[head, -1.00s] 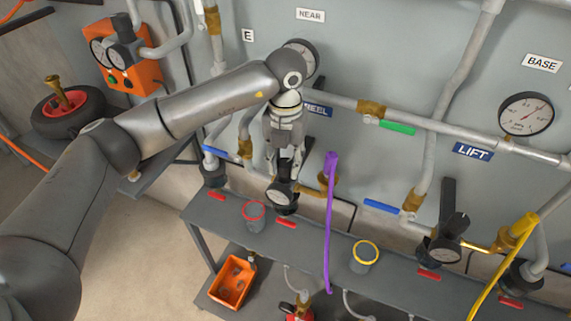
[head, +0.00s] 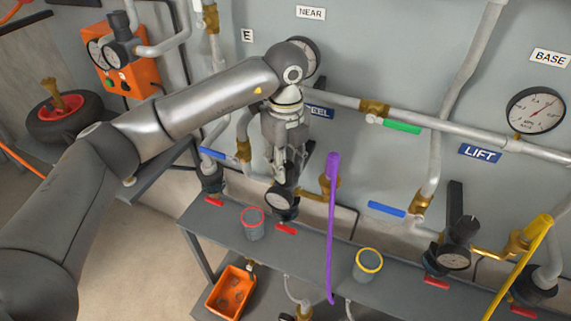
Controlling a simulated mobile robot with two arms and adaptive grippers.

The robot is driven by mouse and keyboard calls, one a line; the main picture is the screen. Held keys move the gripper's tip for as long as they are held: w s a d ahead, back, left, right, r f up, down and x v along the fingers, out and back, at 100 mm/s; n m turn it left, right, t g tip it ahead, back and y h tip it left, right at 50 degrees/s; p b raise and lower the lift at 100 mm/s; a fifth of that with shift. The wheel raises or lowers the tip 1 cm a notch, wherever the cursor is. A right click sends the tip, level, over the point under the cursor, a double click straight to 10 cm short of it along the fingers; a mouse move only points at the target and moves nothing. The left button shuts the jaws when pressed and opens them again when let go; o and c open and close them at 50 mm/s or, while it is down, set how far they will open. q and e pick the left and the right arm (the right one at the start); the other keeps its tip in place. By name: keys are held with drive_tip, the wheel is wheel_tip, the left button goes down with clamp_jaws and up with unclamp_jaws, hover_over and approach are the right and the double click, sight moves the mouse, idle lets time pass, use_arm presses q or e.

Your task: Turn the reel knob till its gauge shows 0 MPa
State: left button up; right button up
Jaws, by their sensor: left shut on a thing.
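My left gripper (head: 286,163) points down at the dark regulator under the blue REEL label (head: 319,111). It is shut on the black reel knob (head: 290,181), which its fingers mostly hide. A small round gauge (head: 278,201) sits on the front of this regulator, just below the fingers; its needle is too small to read. A larger wall gauge (head: 309,52) above is partly hidden behind my left wrist, and its reading cannot be told. My right gripper is not in view.
A purple hose (head: 331,230) hangs just right of the gripper. The LIFT regulator (head: 457,240) and BASE gauge (head: 536,112) are at the right. Red-rimmed (head: 252,223) and yellow-rimmed (head: 368,264) cups stand on the grey bench (head: 310,262). Pipes with blue and green levers run along the wall.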

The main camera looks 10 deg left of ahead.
sight(285, 165)
use_arm(q)
drive_tip(key=shift+n, duration=1.7)
drive_tip(key=shift+r, duration=0.1)
drive_tip(key=o, duration=1)
drive_tip(key=shift+o, duration=0.2)
wheel_tip(285, 165, up, 12)
